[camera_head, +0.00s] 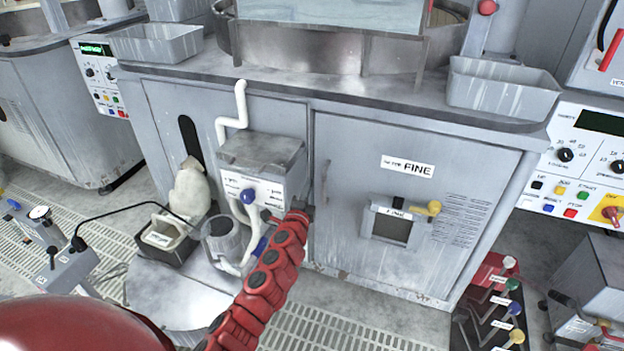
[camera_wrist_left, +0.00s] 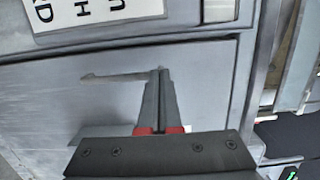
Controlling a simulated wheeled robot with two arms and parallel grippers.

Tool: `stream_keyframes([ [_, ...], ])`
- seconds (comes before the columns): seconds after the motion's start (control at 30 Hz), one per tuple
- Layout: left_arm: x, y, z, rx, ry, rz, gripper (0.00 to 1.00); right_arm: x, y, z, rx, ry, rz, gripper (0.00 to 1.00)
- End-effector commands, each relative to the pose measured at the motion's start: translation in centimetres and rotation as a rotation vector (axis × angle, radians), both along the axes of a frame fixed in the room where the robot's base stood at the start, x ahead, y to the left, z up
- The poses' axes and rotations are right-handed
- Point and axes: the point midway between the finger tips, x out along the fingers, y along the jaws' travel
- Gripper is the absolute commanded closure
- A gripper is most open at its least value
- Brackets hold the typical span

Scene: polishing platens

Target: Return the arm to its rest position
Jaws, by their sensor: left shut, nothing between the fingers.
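My red left arm (camera_head: 265,280) reaches up from the bottom of the head view toward the front of the grey cabinet. Its left gripper (camera_head: 307,212) is small and dark there, beside the grey box on the cabinet front; I cannot tell whether it touches anything. In the left wrist view the two fingers of the left gripper (camera_wrist_left: 161,73) are together and empty, in front of a grey metal panel (camera_wrist_left: 205,75). A pale bar-like shape (camera_wrist_left: 115,77) shows by the fingertips. My right gripper is in neither view.
The cabinet door (camera_head: 350,245) is labelled FINE. The grey box (camera_head: 262,160) with a blue knob and white pipe stands left of the gripper. A clear cup (camera_head: 222,240) and a black tray (camera_head: 165,240) are near. Colored-knob valves (camera_head: 500,310) stand at lower right.

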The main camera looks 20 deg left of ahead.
Motion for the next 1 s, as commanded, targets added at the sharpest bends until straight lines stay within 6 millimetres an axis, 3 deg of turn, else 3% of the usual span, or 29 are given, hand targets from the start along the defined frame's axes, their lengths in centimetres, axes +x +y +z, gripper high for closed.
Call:
stream_keyframes([
  [0.13, -2.9, 0.0, -0.2, 0.003, 0.003, 0.001, 1.0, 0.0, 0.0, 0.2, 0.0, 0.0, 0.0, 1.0],
  [0.33, -5.7, -0.3, -0.2, 0.0, 0.002, 0.002, 1.0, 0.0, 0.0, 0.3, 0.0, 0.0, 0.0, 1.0],
  [0.73, -6.9, -1.1, -0.5, -0.022, -0.001, -0.026, 1.0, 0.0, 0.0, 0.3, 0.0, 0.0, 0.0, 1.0],
  [0.87, -7.4, -5.5, -2.4, -0.146, -0.02, -0.186, 1.0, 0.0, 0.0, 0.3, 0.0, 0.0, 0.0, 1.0],
  [1.0, -10.1, -13.5, -3.0, -0.409, -0.109, -0.481, 1.0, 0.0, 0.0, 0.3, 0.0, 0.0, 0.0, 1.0],
])
